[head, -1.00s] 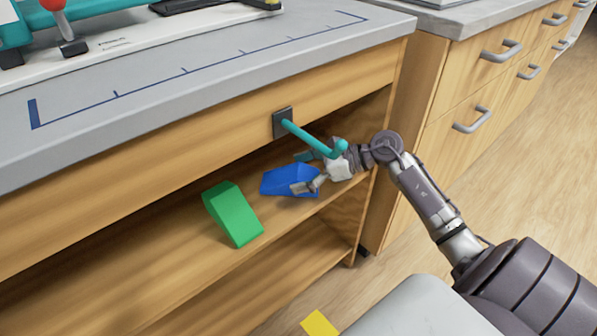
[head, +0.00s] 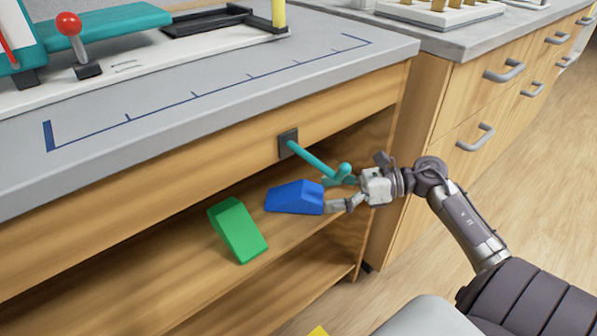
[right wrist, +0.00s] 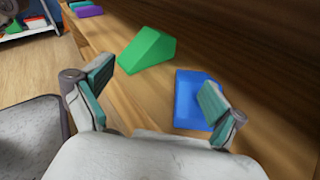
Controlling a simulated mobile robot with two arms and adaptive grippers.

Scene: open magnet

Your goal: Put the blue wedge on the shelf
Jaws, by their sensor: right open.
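The blue wedge (head: 293,197) rests on the wooden shelf (head: 180,262) under the counter, to the right of the green wedge (head: 238,230). My right gripper (head: 338,194) is open just to the right of the blue wedge, with its fingers pointing at it. In the right wrist view the blue wedge (right wrist: 190,100) lies beyond the open gripper (right wrist: 160,100), partly hidden behind the right finger. Nothing is held between the fingers. My left gripper is not in view.
A teal hook-like handle (head: 318,162) sticks out from the counter's front just above the right gripper. The green wedge (right wrist: 147,50) also shows in the right wrist view. A purple block (right wrist: 88,11) lies farther along. Drawers (head: 490,100) stand to the right.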

